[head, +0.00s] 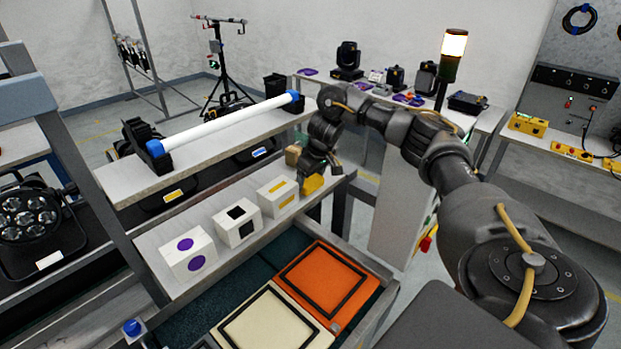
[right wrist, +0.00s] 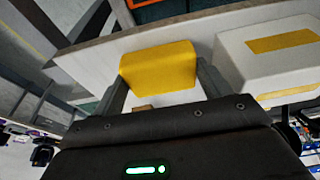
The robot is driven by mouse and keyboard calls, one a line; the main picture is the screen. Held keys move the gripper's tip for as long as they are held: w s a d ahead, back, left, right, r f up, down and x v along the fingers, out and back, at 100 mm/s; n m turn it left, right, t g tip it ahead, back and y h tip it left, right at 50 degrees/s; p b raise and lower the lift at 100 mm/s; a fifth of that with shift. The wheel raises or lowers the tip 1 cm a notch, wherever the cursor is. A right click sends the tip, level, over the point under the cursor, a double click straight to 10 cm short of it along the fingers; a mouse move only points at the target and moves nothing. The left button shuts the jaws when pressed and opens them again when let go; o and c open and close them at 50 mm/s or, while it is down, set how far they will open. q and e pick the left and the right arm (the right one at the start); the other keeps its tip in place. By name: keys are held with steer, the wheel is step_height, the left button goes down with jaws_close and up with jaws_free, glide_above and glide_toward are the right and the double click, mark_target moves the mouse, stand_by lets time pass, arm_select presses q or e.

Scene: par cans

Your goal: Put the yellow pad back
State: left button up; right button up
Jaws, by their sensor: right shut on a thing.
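The yellow pad (head: 312,184) is at the right end of the lower shelf in the head view. My right gripper (head: 316,172) is shut on it. In the right wrist view the yellow pad (right wrist: 160,66) sits between the two fingers of my right gripper (right wrist: 162,88). A white box with yellow rectangles (head: 278,196) stands just left of the pad in the head view; it also shows in the right wrist view (right wrist: 240,58). Whether the pad touches the shelf cannot be told. My left gripper is not in view.
White boxes with black squares (head: 237,223) and purple dots (head: 188,252) stand on the lower shelf (head: 150,250). A tan block (head: 293,155) is behind the gripper. Orange (head: 328,279) and cream (head: 275,320) framed panels lie below. A white tube (head: 225,122) lies along the upper shelf.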

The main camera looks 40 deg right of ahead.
steer(key=o, duration=0.5)
steer(key=shift+f, duration=0.1)
steer(key=shift+o, duration=0.6)
steer(key=shift+d, duration=0.1)
steer(key=v, duration=1.2)
steer(key=shift+w, duration=0.1)
